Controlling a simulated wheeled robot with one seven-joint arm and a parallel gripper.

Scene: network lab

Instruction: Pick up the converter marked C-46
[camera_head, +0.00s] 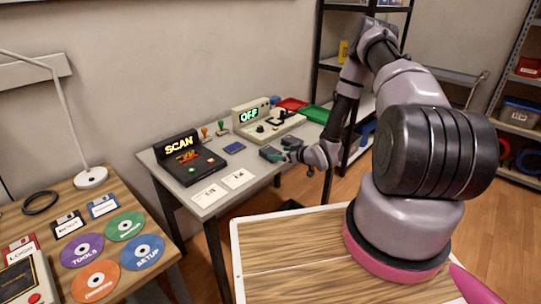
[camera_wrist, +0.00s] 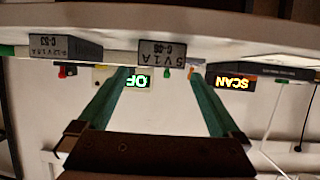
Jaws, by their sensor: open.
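The wrist view is upside down. A grey box-shaped converter (camera_wrist: 162,52) stands at the table edge there, its label reading "5V1A" above a blurred number that I cannot read surely. It shows between the fingertips of my gripper (camera_wrist: 160,72), which is open with nothing held between its green fingers.
The grey table (camera_head: 223,166) bears a black SCAN unit (camera_head: 190,164), an OFF console (camera_head: 268,126), stamps (camera_head: 220,126), two white cards (camera_head: 238,179) and a green tray (camera_head: 315,115). A wooden table (camera_head: 72,190) with discs and a lamp (camera_head: 90,177) is at left.

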